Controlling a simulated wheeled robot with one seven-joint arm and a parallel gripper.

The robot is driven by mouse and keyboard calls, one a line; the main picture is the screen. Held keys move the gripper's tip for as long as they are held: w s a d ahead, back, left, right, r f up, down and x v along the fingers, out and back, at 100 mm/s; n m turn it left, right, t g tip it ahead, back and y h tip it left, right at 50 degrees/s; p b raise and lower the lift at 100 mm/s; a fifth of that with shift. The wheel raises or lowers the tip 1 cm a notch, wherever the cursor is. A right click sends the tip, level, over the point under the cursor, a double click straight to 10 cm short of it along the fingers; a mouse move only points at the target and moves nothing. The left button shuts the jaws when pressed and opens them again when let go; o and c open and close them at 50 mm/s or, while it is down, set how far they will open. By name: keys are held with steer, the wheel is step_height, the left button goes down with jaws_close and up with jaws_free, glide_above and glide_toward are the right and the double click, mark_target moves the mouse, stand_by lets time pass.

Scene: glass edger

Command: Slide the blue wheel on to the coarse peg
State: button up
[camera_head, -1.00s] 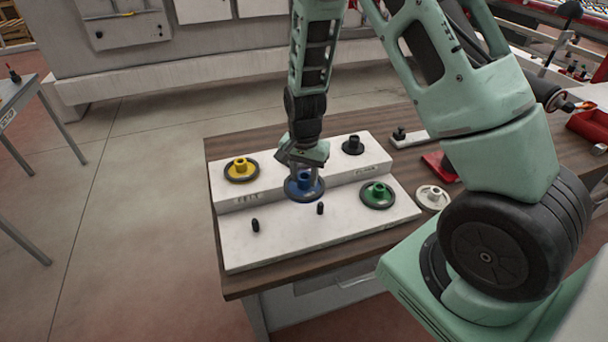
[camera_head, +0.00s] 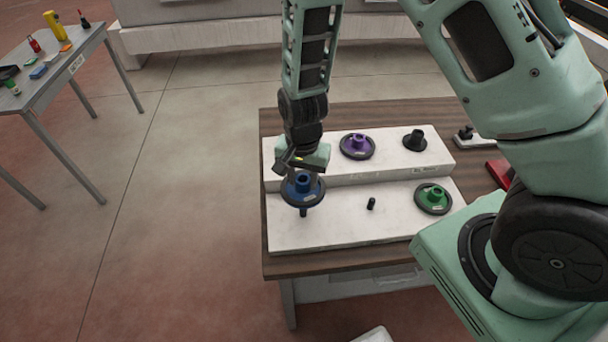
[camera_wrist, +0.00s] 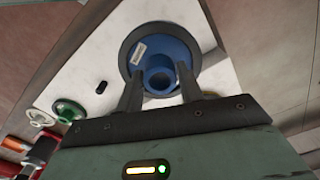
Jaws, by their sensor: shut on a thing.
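The blue wheel (camera_head: 290,194), a dark-rimmed disc with a blue hub, is held by my gripper (camera_head: 303,172), at the left of the front white step. In the wrist view the two fingers (camera_wrist: 160,84) are shut on the hub of the blue wheel (camera_wrist: 180,53). The front-left peg is otherwise hidden by the wheel. A bare black peg (camera_head: 371,203) stands to its right. No readable label shows which peg is coarse.
The stepped white board (camera_head: 340,232) lies on a wooden bench (camera_head: 400,254). A purple wheel (camera_head: 357,146) and a black hub-shaped piece (camera_head: 414,140) sit on the back step. A green wheel (camera_head: 433,198) is at front right. A grey side table (camera_head: 62,78) stands left.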

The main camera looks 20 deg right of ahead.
mark_target(303, 193)
steer(key=shift+f+b, duration=2.25)
steer(key=shift+f, duration=0.75)
steer(key=shift+f+b, duration=1.7)
steer(key=shift+f, duration=0.75)
steer(key=o, duration=1.3)
steer(key=shift+o, duration=0.2)
steer(key=shift+r, duration=0.1)
step_height(303, 193, up, 17)
steer(key=b, duration=0.2)
steer(key=shift+r, duration=0.15)
